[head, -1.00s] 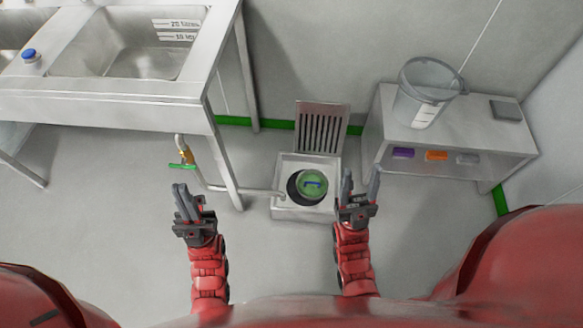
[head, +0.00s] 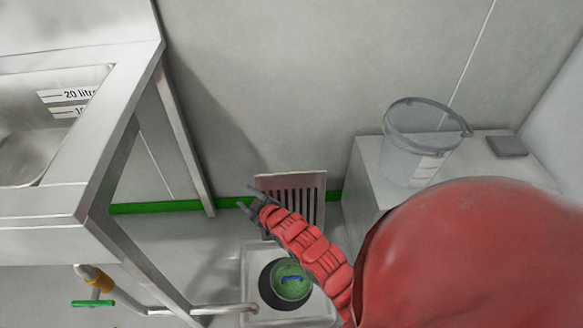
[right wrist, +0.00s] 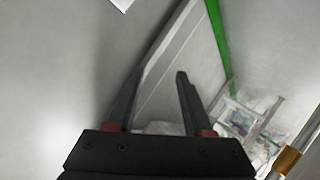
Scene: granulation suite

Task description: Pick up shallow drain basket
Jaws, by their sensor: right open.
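The shallow drain basket appears to be the round green piece with a blue handle (head: 291,281) in the head view. It sits in the dark round opening of a pale square drain box (head: 256,255) on the floor. My right gripper (head: 246,197) is open and empty, above and behind the basket, near the slotted grate. In the right wrist view its two fingers (right wrist: 162,73) stand apart with nothing between them. The basket cannot be made out there. My left gripper is out of view.
A slotted metal grate (head: 263,184) leans against the wall behind the drain box. A steel sink stand (head: 110,180) is at left, with a pipe (head: 222,309) running to the box and a green-handled valve (head: 92,303). A clear bucket (head: 408,160) stands on a bench at right.

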